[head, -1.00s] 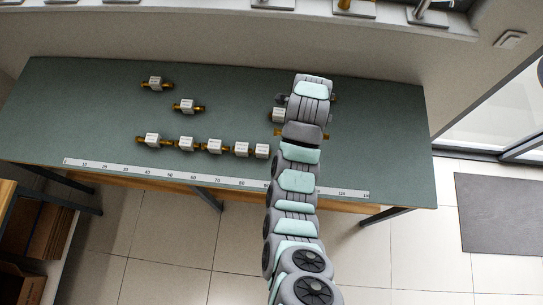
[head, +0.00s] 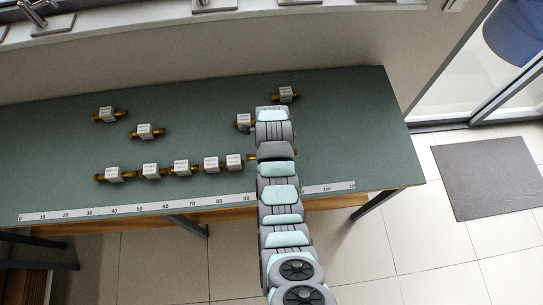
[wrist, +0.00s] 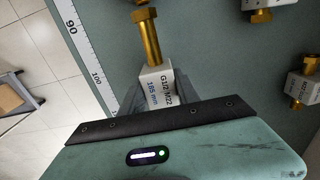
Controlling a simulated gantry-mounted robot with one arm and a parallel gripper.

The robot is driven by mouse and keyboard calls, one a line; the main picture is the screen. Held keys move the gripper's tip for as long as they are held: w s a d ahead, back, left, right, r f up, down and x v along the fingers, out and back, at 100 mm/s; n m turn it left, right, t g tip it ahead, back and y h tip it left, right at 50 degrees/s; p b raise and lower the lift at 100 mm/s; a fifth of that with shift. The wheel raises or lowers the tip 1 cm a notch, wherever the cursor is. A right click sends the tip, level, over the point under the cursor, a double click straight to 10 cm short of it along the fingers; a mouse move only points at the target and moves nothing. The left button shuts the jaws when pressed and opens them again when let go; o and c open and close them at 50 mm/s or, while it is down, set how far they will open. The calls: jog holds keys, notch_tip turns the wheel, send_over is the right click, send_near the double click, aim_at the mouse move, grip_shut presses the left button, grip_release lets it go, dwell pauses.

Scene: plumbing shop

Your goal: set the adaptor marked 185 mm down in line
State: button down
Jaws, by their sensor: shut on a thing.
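My gripper (wrist: 155,100) is shut on an adaptor (wrist: 157,82) with a white block marked G1/2 M22 185 mm and a brass threaded end. The ruler (wrist: 92,60) runs along the row's near side, with 90 and 100 by the held adaptor. Whether it touches the bench cannot be told.
Loose adaptors lie behind the row: two on the left (head: 105,114) (head: 145,131), one just left of my arm (head: 243,121) and one beyond it (head: 285,94). The green bench (head: 345,130) is clear to the right.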

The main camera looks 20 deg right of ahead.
notch_tip(320, 180, down, 3)
jog(key=shift+s+f+p, duration=0.1)
jog(key=shift+f+p, duration=0.05)
jog(key=shift+p, duration=0.2)
jog(key=shift+f, duration=0.2)
jog(key=shift+f, duration=0.2)
jog(key=c, duration=0.9)
grip_release()
jog(key=shift+r, duration=0.1)
